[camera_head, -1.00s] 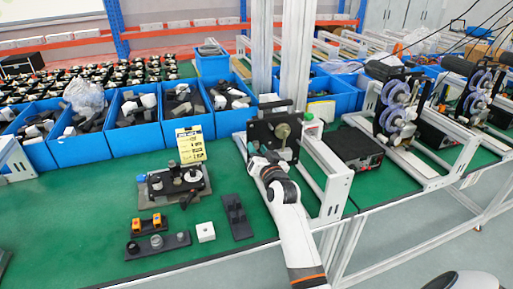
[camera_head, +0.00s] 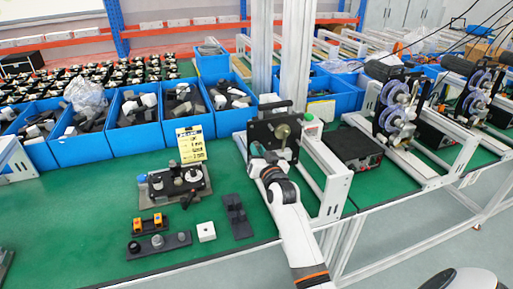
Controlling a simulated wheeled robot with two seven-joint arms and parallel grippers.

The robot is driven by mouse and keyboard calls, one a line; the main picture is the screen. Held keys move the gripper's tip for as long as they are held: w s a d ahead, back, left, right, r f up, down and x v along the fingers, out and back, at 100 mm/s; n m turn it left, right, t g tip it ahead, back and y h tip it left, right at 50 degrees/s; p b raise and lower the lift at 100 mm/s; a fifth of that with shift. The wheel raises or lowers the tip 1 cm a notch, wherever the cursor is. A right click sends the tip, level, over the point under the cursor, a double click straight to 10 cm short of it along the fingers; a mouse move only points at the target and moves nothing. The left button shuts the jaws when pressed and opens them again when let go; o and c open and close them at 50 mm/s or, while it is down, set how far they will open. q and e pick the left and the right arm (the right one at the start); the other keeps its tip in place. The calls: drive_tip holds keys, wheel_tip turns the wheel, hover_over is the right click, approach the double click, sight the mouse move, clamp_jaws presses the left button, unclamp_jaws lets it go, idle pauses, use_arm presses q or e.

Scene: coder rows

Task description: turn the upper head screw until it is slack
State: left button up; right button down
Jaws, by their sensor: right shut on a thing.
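The coder head is a black upright plate (camera_head: 263,131) in a white frame, right of the middle of the head view. A round brass-coloured part (camera_head: 282,131) shows on its face. My right arm comes up from the bottom, and my right gripper (camera_head: 257,158) is at the lower left of the plate. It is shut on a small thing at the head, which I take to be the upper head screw. The wrist hides the fingertips and the screw, so its turn or slackness cannot be seen. My left gripper is not in view.
Left of the head, a dark fixture (camera_head: 162,190) stands on the green table by a yellow card (camera_head: 191,146). Small blocks lie in front. Blue bins (camera_head: 78,151) line the back. A black box (camera_head: 351,148) stands right of the frame. The left front table is clear.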

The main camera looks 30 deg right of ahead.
drive_tip(key=n, duration=0.1)
drive_tip(key=n+p, duration=0.1)
drive_tip(key=n, duration=0.1)
drive_tip(key=shift+r, duration=0.25)
drive_tip(key=n, duration=0.2)
drive_tip(key=shift+n+p, duration=0.3)
drive_tip(key=shift+s+f+n, duration=0.1)
drive_tip(key=shift+n, duration=0.8)
drive_tip(key=shift+f+n, duration=0.15)
drive_tip(key=shift+n, duration=0.45)
drive_tip(key=c, duration=1.4)
unclamp_jaws()
drive_tip(key=shift+c, duration=0.2)
